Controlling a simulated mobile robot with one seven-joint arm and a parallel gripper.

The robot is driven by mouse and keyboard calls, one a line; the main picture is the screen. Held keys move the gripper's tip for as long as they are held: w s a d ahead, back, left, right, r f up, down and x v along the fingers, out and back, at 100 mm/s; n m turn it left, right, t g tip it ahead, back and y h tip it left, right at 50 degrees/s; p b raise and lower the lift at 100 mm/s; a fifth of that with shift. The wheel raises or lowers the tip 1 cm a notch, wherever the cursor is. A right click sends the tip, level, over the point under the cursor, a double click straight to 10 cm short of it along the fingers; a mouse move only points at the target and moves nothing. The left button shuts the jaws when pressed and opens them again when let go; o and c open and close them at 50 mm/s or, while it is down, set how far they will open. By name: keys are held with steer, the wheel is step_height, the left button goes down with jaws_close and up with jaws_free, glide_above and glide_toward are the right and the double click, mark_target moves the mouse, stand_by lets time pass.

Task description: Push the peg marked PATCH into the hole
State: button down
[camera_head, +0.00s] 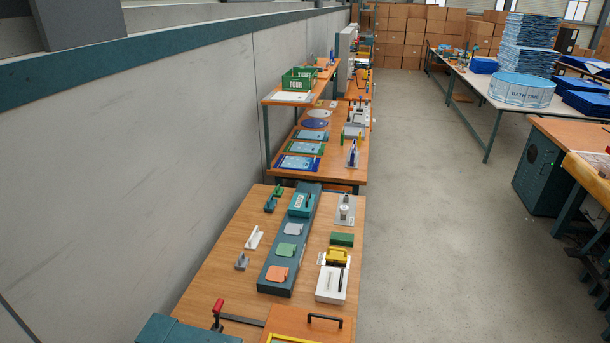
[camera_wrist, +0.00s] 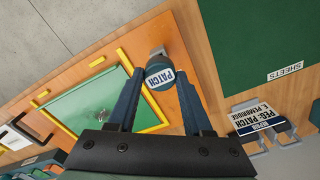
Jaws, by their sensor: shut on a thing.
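In the wrist view the peg (camera_wrist: 160,77) has a round dark blue head with a white label reading PATCH. It sits between the two blue fingertips of my gripper (camera_wrist: 159,76), which is shut on it. The peg is over the orange-brown board (camera_wrist: 195,50); a small grey-brown part shows just behind its head. I cannot make out the hole, or whether the peg is in it or above it. The same kind of board (camera_head: 300,323), with a black handle, shows at the bottom of the head view. My gripper is not seen there.
A yellow frame with a green sheet (camera_wrist: 95,102) lies left of the peg. In the head view a red-handled clamp (camera_head: 218,307) stands left of the board.

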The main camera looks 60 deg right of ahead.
steer(key=shift+f+b, duration=1.4)
steer(key=shift+f, duration=0.6)
steer(key=shift+c, duration=1.2)
jaws_free()
steer(key=shift+r, duration=0.1)
step_height(320, 180, up, 13)
steer(key=b, duration=0.1)
